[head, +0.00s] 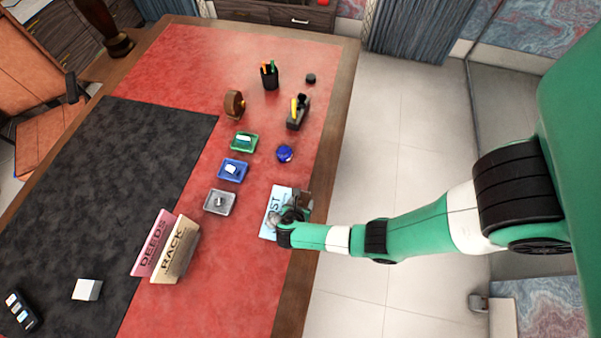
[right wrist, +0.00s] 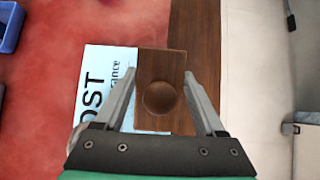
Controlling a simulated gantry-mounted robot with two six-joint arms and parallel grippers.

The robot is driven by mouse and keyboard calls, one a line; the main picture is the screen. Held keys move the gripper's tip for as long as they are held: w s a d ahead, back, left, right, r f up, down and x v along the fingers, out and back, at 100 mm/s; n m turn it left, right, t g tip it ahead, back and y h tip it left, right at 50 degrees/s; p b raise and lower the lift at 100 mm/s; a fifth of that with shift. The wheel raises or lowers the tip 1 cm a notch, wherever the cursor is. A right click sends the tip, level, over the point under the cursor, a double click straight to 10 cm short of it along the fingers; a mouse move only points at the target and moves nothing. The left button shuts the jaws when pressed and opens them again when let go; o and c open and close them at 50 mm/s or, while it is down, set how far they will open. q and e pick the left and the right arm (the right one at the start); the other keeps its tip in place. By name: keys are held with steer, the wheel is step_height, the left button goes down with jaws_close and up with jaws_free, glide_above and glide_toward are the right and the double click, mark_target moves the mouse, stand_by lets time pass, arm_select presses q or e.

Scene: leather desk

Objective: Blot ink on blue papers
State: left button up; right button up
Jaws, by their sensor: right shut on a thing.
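A light blue paper (head: 274,208) with large dark letters, partly readable as "OST", lies near the desk's right edge. It also shows in the right wrist view (right wrist: 98,75), partly covered. My right gripper (head: 296,213) is over the paper's right side. In the right wrist view its fingers (right wrist: 160,78) are shut on a dark wooden block (right wrist: 160,62) with a round knob. The block overlaps the paper's right part; whether it touches the paper I cannot tell. Any ink beneath it is hidden. My left gripper is out of view.
Green (head: 244,142), blue (head: 233,171) and grey (head: 220,202) trays stand left of the paper. A dark blue round object (head: 285,153) is behind it. Pink "DEEDS" (head: 152,243) and tan "RACK" (head: 175,250) holders stand front left. The desk edge is close on the right.

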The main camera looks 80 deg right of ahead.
steer(key=shift+d+y+p, duration=0.25)
steer(key=shift+y+p, duration=0.1)
steer(key=shift+y, duration=0.15)
steer(key=shift+f, duration=0.25)
step_height(320, 180, up, 8)
steer(key=p, duration=0.8)
steer(key=shift+r, duration=0.1)
